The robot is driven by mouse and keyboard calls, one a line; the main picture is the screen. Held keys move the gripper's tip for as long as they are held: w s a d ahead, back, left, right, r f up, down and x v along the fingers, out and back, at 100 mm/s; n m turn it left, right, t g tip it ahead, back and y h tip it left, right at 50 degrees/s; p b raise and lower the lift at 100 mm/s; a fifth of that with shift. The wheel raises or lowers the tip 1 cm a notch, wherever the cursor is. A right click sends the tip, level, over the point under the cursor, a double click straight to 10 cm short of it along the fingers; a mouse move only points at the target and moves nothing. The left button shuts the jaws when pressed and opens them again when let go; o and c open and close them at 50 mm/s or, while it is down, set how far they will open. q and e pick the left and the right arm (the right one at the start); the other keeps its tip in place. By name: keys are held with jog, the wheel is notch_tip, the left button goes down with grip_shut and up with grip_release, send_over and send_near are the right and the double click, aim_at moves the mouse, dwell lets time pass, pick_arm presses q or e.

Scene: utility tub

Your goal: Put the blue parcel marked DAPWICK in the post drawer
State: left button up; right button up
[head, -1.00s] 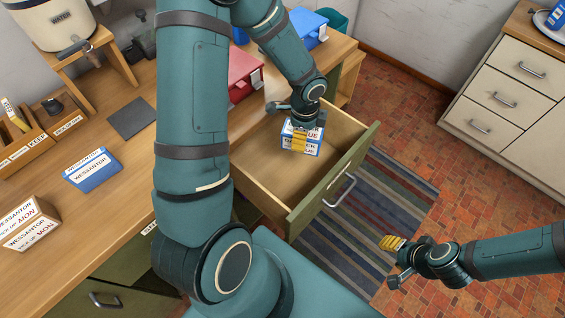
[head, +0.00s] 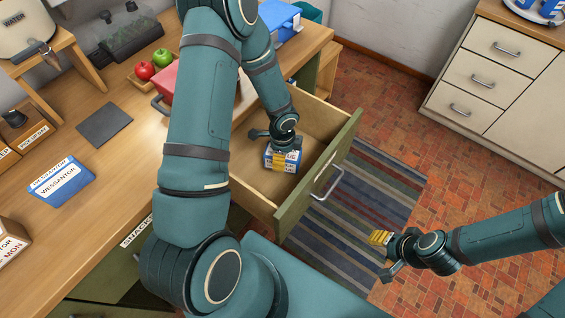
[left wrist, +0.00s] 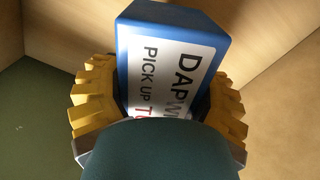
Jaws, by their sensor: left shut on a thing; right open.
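The blue parcel (head: 293,159) has a white label, and in the left wrist view the label on the parcel (left wrist: 165,62) reads DAPW... and PICK UP, the rest being hidden. My left gripper (head: 281,158) is shut on it, with yellow fingers on both sides. The parcel is inside the open drawer (head: 299,200), low between its wooden walls; I cannot tell whether it touches the floor.
Another blue parcel (head: 62,181), marked WESSANTOR, lies on the desk (head: 105,195). A red box (head: 183,80) stands beside apples, partly behind my left arm. A cream cabinet (head: 500,75) stands at the right.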

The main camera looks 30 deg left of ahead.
pick_arm(q)
jog(key=shift+f+b, duration=0.45)
jog(key=shift+f, duration=1.5)
jog(key=o, duration=0.9)
jog(key=shift+f, duration=0.15)
jog(key=shift+c, duration=0.2)
jog(key=o, duration=0.5)
jog(key=shift+c, duration=0.2)
jog(key=shift+r, duration=0.45)
notch_tip(320, 180, up, 10)
jog(key=p, duration=0.3)
jog(key=shift+r, duration=0.75)
